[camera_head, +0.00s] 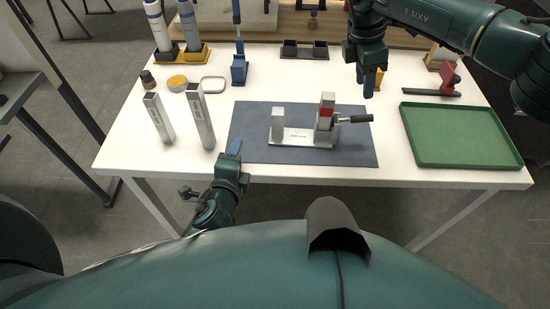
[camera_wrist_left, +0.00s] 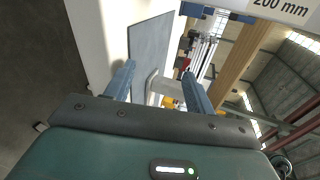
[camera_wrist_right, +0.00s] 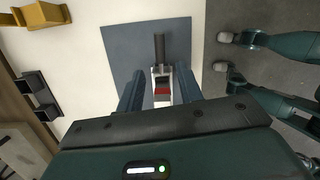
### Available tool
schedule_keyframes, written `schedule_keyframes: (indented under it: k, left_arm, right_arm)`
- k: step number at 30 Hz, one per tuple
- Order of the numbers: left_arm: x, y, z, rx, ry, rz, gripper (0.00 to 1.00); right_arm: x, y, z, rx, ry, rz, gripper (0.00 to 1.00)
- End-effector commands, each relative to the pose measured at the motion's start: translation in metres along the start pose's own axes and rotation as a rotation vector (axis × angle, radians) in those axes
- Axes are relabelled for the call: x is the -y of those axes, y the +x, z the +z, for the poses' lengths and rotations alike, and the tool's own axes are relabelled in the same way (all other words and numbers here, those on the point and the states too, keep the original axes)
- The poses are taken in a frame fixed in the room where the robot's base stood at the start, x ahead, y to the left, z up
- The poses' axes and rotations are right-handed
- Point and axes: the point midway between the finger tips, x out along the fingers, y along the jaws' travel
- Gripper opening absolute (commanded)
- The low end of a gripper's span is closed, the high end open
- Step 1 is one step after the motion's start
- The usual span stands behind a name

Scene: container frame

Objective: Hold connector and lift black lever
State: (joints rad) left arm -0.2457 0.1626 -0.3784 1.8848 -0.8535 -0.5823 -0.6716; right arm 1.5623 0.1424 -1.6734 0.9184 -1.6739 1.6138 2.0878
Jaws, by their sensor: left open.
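The connector fixture (camera_head: 300,137) is a pale base plate with a light block at its left and a grey and red block (camera_head: 326,110) at its right. The black lever (camera_head: 358,118) sticks out to the right, roughly level. My right gripper (camera_head: 369,88) is open, above and behind the lever. In the right wrist view the red block (camera_wrist_right: 162,91) and black lever (camera_wrist_right: 159,48) show between its fingers, apart from them. My left gripper (camera_head: 235,149) is open and empty near the mat's front left corner. The left wrist view shows its fingers apart, with the light block (camera_wrist_left: 160,86) beyond.
The fixture stands on a dark mat (camera_head: 255,145) on a white table (camera_head: 130,145). A green tray (camera_head: 425,155) is at the right and two upright grey bars (camera_head: 201,122) at the left. Bottles, small bins (camera_head: 305,51) and a red tool (camera_head: 448,78) stand further back.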

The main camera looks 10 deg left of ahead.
Motion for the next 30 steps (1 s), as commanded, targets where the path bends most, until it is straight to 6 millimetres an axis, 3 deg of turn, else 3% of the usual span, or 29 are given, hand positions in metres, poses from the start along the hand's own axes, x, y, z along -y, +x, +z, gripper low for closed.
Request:
schedule_keyframes:
  k: [2, 6, 12, 20, 30]
  left_arm:
    - [0.006, 0.011, 0.001, 0.065, 0.319, -0.028, 0.55]
    - [-0.001, 0.016, -0.031, 0.128, 0.794, -0.066, 0.55]
    - [0.003, 0.011, -0.071, 0.220, 1.267, -0.160, 0.55]
    - [0.009, 0.011, -0.090, 0.280, 1.473, -0.221, 0.55]
    - [0.028, 0.065, -0.087, 0.282, 1.473, -0.221, 0.55]
  right_arm:
    - [0.000, 0.000, 0.000, 0.000, -0.001, 0.000, 0.36]
    - [0.000, 0.000, 0.000, 0.000, -0.001, 0.000, 0.36]
    - [0.000, 0.000, 0.000, 0.000, -0.001, 0.000, 0.36]
    - [0.000, 0.000, 0.000, 0.000, -0.001, 0.000, 0.36]
    - [0.000, 0.000, 0.000, 0.000, -0.001, 0.000, 0.36]
